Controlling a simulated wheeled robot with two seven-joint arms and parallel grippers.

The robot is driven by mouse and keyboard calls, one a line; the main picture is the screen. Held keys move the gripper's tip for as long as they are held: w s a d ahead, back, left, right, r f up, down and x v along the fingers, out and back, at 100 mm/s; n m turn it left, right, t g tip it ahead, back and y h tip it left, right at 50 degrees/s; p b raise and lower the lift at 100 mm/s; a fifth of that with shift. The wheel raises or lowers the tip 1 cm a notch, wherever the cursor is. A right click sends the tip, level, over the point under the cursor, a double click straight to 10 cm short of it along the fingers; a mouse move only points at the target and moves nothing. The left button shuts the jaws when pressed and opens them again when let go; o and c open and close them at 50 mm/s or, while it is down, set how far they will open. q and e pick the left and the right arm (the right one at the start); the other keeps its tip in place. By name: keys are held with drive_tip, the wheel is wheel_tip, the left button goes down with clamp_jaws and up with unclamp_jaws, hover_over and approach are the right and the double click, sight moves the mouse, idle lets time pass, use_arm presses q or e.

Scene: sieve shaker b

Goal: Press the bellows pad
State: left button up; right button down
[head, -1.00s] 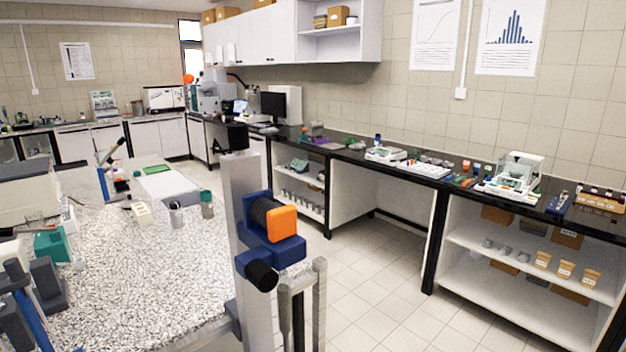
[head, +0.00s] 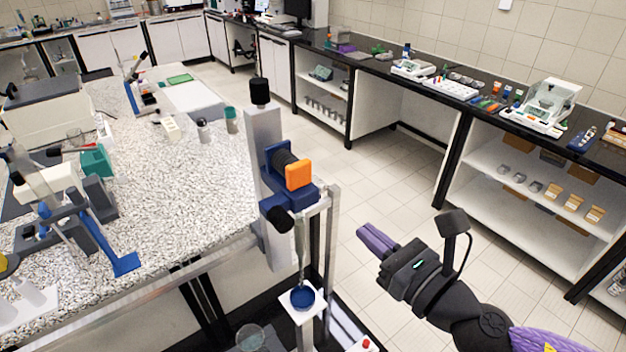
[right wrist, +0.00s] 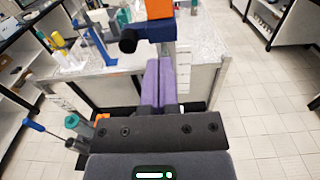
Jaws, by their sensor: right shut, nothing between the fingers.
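The bellows pad (head: 298,175) is an orange block on a short black ribbed bellows. A blue bracket (head: 290,193) on a grey upright column (head: 263,150) carries it at the granite bench's corner. In the right wrist view the orange pad (right wrist: 159,8) shows at the top edge, partly cut off. My right gripper (head: 366,236) has purple fingers pressed together, with nothing between them. It is in the air to the right of the pad and apart from it, lower in the picture. Its fingers (right wrist: 160,65) point toward the column in the wrist view. My left gripper is not in view.
A black knob (head: 280,219) sticks out below the pad. A white plate with a blue dish (head: 302,297) is under the bracket. The speckled bench (head: 180,210) holds tools at left. Open tiled floor (head: 400,190) lies between it and the shelves (head: 545,180).

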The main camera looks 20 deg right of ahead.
sight(303, 176)
drive_tip(key=p+x, duration=0.4)
drive_tip(key=x, duration=0.9)
drive_tip(key=shift+w+a+p, duration=0.1)
drive_tip(key=shift+w+p, duration=0.2)
drive_tip(key=shift+w, duration=0.15)
drive_tip(key=shift+w, duration=0.1)
drive_tip(key=shift+x, duration=0.8)
